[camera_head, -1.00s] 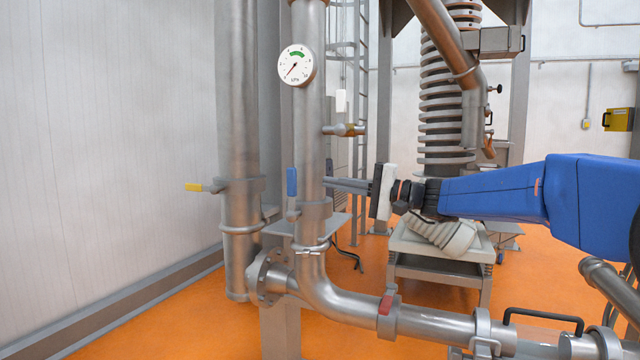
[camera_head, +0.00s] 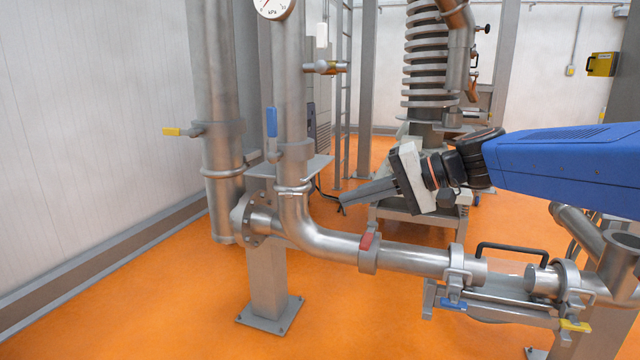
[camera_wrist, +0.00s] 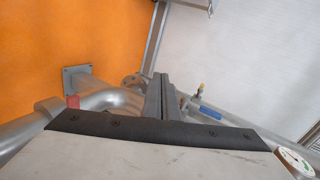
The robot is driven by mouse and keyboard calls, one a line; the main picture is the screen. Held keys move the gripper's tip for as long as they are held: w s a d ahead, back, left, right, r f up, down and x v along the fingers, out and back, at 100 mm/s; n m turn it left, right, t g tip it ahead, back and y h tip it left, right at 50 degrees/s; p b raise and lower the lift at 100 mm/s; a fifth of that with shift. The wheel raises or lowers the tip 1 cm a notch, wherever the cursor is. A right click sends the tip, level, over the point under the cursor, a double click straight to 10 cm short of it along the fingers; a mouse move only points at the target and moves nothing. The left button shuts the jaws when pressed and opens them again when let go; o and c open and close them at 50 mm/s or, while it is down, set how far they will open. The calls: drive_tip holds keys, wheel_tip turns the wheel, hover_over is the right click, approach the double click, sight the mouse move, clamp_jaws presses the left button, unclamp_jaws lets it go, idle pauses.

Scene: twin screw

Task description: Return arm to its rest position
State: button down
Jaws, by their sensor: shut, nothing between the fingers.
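My gripper (camera_head: 345,201) is shut and empty at the end of my blue arm (camera_head: 570,165). In the head view its fingers point left and slightly down, above the horizontal pipe and right of the upright pipe with the blue-handled valve. In the wrist view the gripper's fingers (camera_wrist: 160,97) lie close together, with nothing seen between them. The arm reaches in from the right edge of the head view. I cannot tell whether the fingers touch any pipe; they appear apart from them.
A blue valve handle (camera_head: 271,122), a yellow handle (camera_head: 181,131) and a red handle (camera_head: 367,240) sit on the pipes. A gauge (camera_head: 273,5) is cut by the top edge. A coiled column (camera_head: 427,75) stands behind. Orange floor (camera_head: 130,290) is clear at lower left.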

drive_tip(key=s+d+f+n+h, duration=0.2)
drive_tip(key=s+d+f+h, duration=1)
drive_tip(key=s+d+f, duration=0.9)
wheel_tip(320, 180, down, 2)
drive_tip(key=s, duration=0.2)
drive_tip(key=shift+s+d, duration=0.3)
drive_tip(key=shift+s, duration=0.05)
